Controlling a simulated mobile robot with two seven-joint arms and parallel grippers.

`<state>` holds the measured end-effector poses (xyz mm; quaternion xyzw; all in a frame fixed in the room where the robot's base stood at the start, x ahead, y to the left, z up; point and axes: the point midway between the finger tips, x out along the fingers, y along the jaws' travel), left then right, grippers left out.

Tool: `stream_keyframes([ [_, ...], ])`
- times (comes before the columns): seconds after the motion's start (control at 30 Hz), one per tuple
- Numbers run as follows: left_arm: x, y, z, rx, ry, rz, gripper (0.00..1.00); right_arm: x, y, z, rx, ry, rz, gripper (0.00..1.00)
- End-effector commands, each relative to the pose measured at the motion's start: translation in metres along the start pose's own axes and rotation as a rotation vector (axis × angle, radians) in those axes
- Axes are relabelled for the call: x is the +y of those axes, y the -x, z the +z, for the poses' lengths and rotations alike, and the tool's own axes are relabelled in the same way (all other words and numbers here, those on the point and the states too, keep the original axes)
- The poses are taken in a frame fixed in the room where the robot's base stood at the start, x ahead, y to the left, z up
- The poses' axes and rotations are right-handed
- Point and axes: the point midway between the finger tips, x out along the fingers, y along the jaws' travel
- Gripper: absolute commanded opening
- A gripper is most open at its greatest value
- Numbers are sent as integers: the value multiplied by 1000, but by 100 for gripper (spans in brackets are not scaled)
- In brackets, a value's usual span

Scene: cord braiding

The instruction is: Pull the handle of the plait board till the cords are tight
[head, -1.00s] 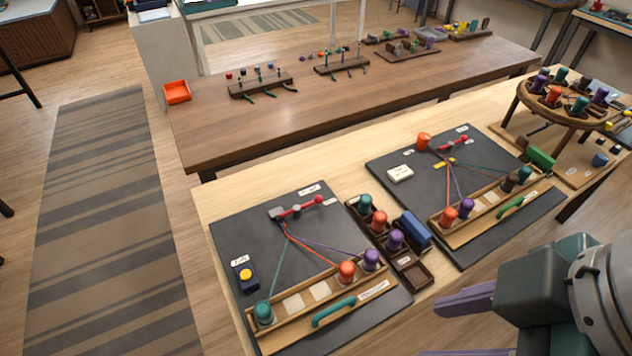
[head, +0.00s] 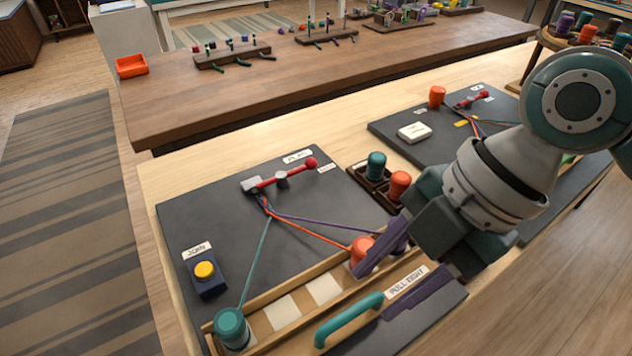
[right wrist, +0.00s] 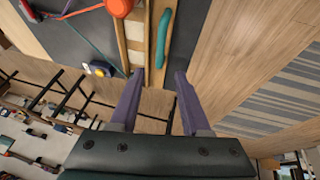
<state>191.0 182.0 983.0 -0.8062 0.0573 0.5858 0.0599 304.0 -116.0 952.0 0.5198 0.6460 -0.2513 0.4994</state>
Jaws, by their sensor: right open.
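The plait board (head: 180,230) is a dark panel at the front. Its teal handle (head: 348,318) lies on the front wooden rail next to a PULL TIGHT label (head: 407,282). Teal, orange (head: 318,236) and purple cords fan from a red-levered clamp (head: 280,178) to a teal bobbin (head: 232,328), an orange bobbin (head: 361,250) and a purple bobbin, partly hidden by my gripper. My right gripper (head: 372,295) is open and empty, its purple fingers reaching toward the handle from the right. In the right wrist view the handle (right wrist: 165,38) is ahead of the fingertips (right wrist: 158,75). My left gripper is out of view.
A blue box with a yellow button (head: 205,270) stands on the board's left. A bobbin rack (head: 370,190) is behind my gripper. A second board (head: 385,128) lies at the right, partly covered by my arm. A brown table (head: 340,95) stands behind.

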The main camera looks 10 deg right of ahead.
Motion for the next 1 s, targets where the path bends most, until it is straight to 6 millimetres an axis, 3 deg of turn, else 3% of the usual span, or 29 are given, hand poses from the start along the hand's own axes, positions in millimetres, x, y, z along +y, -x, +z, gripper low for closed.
stream_keyframes([
  [0.1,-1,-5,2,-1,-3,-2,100,0,-26,-1,4,-3,-1,47],
  [0.3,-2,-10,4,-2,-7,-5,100,0,-58,0,2,-2,1,47],
  [0.47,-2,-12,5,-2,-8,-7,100,0,-69,0,0,-1,1,47],
  [0.73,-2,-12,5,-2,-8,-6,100,0,-70,0,-1,-1,2,47],
  [1.0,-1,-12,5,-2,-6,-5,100,0,-69,0,-1,-1,1,17],
])
